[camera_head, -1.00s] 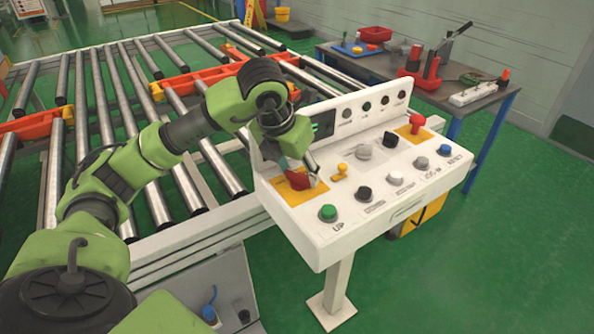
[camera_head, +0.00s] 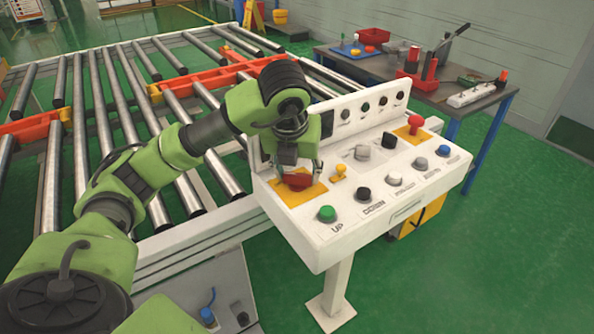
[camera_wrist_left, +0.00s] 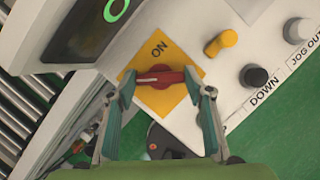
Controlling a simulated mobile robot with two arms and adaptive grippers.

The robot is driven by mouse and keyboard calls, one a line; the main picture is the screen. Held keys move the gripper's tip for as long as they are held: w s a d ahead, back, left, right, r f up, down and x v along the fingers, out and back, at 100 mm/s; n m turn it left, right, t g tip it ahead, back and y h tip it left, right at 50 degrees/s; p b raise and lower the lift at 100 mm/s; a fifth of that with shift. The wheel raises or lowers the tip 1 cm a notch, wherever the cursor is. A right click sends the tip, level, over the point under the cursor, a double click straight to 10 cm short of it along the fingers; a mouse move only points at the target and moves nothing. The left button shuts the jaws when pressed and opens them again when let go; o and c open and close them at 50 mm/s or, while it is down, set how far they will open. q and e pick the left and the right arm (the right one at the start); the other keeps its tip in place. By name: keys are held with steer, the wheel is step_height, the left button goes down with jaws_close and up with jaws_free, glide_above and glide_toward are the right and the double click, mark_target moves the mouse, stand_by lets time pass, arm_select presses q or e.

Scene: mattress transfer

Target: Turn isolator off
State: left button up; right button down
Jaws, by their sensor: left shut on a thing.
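The isolator is a red rotary knob (camera_head: 297,181) on a yellow square plate (camera_head: 309,192) at the left end of the white control console (camera_head: 335,236). My left gripper (camera_head: 297,175) is over it from above, its fingers on the knob. In the left wrist view the red knob (camera_wrist_left: 160,77) lies across between the two fingertips of my left gripper (camera_wrist_left: 160,80), which are shut on its ends. The word ON shows on the yellow plate (camera_wrist_left: 184,58) above the knob. My right gripper is not in view.
A small yellow knob (camera_head: 339,171) stands just right of the plate. A green UP button (camera_head: 327,213) and a black DOWN button (camera_head: 363,194) are nearer. A red button (camera_head: 415,121) sits at the far right. A roller conveyor (camera_head: 160,218) lies behind; a tool table (camera_head: 430,96) stands beyond.

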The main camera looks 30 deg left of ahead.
arm_select(q)
steer(key=o, duration=1.1)
steer(key=v, duration=1.2)
steer(key=shift+s, duration=0.1)
